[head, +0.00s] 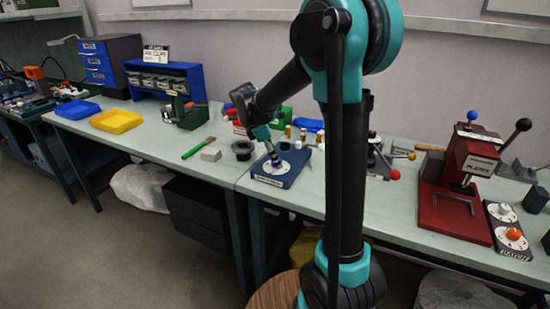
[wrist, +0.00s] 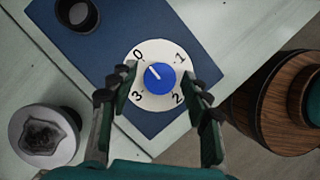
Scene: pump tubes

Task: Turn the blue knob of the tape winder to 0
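The tape winder, a blue box (head: 265,182), stands near the front edge of the bench; its blue plate also fills the middle of the wrist view (wrist: 105,50). Its white dial (wrist: 180,40) carries the marks 0, 1, 2 and 3. The blue knob (wrist: 163,80) sits at the dial's centre. The knob's white line points to the upper left, roughly toward the 0. My gripper (wrist: 160,90) is open, with one finger on each side of the knob and a gap to both. In the head view my gripper (head: 275,155) is over the box and mostly hides the knob.
A red press (head: 465,190) is further right. A round whitish piece (wrist: 45,135) lies left of my fingers.

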